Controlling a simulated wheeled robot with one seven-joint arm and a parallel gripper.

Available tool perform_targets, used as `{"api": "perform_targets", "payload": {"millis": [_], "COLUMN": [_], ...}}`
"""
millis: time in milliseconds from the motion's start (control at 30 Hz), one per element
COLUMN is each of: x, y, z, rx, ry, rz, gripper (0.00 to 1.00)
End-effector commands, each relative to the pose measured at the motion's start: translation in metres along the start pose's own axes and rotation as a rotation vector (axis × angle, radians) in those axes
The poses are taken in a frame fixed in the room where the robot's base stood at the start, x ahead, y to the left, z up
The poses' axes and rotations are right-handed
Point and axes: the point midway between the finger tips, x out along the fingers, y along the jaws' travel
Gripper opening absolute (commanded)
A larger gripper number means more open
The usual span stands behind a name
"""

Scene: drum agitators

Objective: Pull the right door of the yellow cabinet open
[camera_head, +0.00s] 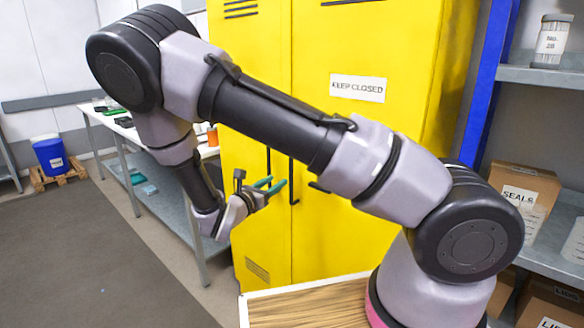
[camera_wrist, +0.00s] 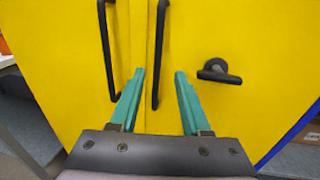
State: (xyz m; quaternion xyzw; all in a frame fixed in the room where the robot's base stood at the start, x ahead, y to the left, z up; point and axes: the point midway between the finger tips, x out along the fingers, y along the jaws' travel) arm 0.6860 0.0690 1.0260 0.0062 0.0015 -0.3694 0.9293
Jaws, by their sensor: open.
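The yellow cabinet's right door (camera_head: 340,200) is shut against the left door (camera_head: 228,150) and carries a "KEEP CLOSED" label. Its black upright bar handle (camera_head: 292,180) is beside the seam and also shows in the wrist view (camera_wrist: 160,45). The left door's matching handle (camera_wrist: 106,45) is left of it. My gripper (camera_head: 276,182) has green fingers, is open, and faces the doors at handle height. In the wrist view its fingertips (camera_wrist: 159,74) appear either side of the right handle's lower part. I cannot tell whether the handle lies between them in depth. My arm hides part of the right door.
A black T-shaped latch (camera_wrist: 218,72) juts from the right door, right of the fingers. A workbench (camera_head: 165,190) stands left of the cabinet, and a shelf with boxes (camera_head: 525,185) stands right. The floor (camera_head: 90,250) at front left is clear.

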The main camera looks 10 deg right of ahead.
Motion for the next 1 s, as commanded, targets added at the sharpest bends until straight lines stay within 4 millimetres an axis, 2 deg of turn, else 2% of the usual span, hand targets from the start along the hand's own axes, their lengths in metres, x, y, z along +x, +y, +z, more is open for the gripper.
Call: {"api": "perform_targets", "payload": {"millis": [167, 600, 800, 1000], "x": [0.012, 0.089, 0.105, 0.107], "y": [0.002, 0.003, 0.003, 0.003], "z": [-0.001, -0.001, 0.000, 0.000], "rx": [-0.011, -0.010, -0.010, -0.010], "ry": [-0.011, -0.008, -0.007, -0.007], "rz": [0.012, 0.010, 0.011, 0.012], "gripper": [0.47, 0.47, 0.47, 0.47]}}
